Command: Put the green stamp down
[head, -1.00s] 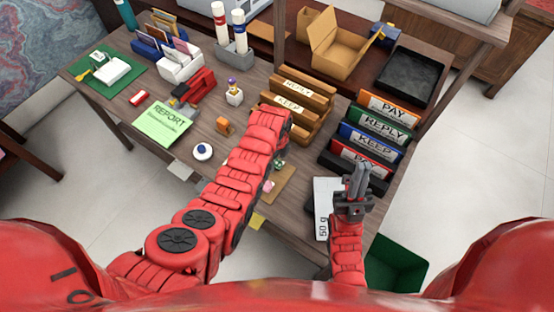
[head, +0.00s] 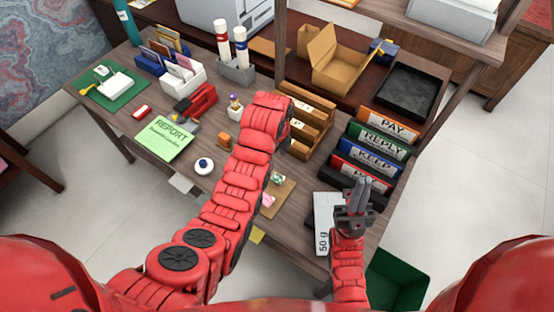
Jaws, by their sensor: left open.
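A small green stamp (head: 277,179) stands on a tan board (head: 283,196) near the front edge of the desk, beside a pink stamp (head: 267,200). My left arm reaches across the desk just left of them. My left gripper (head: 285,149) is mostly hidden behind that arm, beyond the green stamp; it is open and apart from the stamp. My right gripper (head: 361,184) is over the front right of the desk, above a white block marked 50 g (head: 323,230). Its fingers are close together with nothing visible between them.
Wooden trays (head: 308,108) stand behind my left arm. Labelled binders (head: 368,155) stand at the right. A green REPORT sheet (head: 163,138) and a round white item with a blue top (head: 204,166) lie to the left. A green bin (head: 398,275) is below the desk.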

